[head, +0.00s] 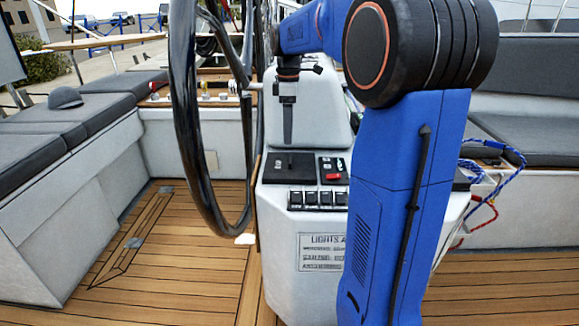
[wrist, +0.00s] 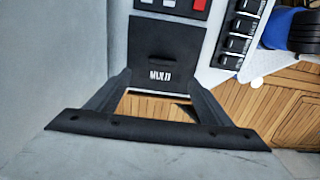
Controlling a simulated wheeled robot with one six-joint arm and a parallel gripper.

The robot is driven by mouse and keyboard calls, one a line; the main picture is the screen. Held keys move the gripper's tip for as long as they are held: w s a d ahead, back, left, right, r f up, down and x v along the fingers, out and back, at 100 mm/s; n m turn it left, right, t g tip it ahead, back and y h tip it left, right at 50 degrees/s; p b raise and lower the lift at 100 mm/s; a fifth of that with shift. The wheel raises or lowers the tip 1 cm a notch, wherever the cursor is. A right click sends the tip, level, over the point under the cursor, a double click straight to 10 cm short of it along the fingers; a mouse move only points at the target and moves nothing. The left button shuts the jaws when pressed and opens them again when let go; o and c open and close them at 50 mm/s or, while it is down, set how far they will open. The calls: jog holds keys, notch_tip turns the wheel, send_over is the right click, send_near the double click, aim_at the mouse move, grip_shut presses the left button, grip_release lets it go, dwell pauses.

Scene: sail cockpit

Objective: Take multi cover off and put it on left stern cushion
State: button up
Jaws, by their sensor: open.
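The multi cover (wrist: 165,50) is a dark square panel with white lettering at its near edge, set in the console top. In the head view it is the dark panel (head: 290,165) above the switch row. My gripper (wrist: 159,78) is open, its fingers on either side of the lettered edge. In the head view my gripper (head: 288,140) points down just above the cover, seen side-on. Contact cannot be told. Grey cushions line the left bench, one nearest (head: 25,158); I cannot tell which is the left stern cushion.
A black steering wheel (head: 184,120) stands left of the console. A dark cap (head: 66,97) lies on a left cushion. A switch row (head: 318,198) and a red switch (head: 333,177) adjoin the cover. Blue rope (head: 510,152) hangs at right. The teak floor (head: 190,262) at left is mostly clear.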

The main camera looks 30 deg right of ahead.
send_over(290, 159)
jog(key=w, duration=0.1)
notch_tip(290, 159, down, 4)
jog(key=shift+d+f, duration=0.1)
jog(key=shift+s+f, duration=0.2)
jog(key=shift+f, duration=1.1)
jog(key=shift+s+f, duration=0.2)
jog(key=shift+f, duration=1.1)
jog(key=c, duration=1.1)
